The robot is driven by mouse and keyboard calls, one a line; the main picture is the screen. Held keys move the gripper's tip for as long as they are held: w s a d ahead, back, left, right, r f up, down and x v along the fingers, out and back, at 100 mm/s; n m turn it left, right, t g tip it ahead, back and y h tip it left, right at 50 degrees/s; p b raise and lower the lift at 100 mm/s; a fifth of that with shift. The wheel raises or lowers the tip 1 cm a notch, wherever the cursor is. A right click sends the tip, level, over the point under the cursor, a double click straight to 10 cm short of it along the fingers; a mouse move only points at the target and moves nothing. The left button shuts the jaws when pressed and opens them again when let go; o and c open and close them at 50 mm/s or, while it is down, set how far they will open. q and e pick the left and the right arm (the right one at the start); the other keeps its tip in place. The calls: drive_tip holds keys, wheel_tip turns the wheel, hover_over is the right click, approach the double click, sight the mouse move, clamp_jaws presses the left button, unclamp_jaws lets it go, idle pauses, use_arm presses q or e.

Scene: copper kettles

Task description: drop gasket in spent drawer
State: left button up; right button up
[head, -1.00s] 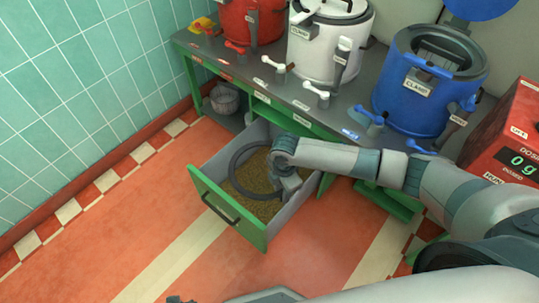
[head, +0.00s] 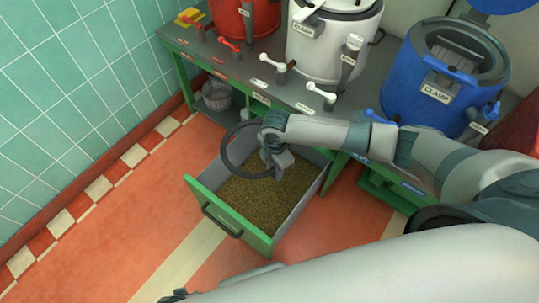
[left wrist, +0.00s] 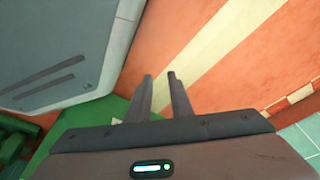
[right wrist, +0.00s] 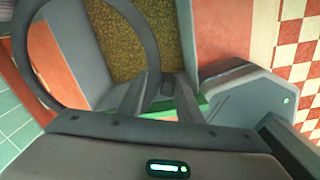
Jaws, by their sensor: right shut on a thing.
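The gasket (head: 225,152) is a dark ring. My right gripper (head: 276,165) is shut on one side of it, over the back left part of the drawer. The ring overlaps the drawer's back left edge in the head view and also shows in the right wrist view (right wrist: 28,62). The spent drawer (head: 225,214) is pulled open, with a green front, grey walls and brown granular stuff inside. My left gripper (left wrist: 160,76) is slightly open and empty, above the red and cream floor. In the head view only a dark bit of it shows at the bottom edge.
A grey-topped bench (head: 238,88) stands behind the drawer, with a red kettle (head: 232,15), a white kettle (head: 325,50) and a blue kettle (head: 420,100), plus several tap handles. A grey basket (head: 217,97) sits under the bench. Floor left of the drawer is clear.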

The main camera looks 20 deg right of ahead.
drive_tip(key=shift+w, duration=0.3)
drive_tip(key=shift+s+r, duration=0.1)
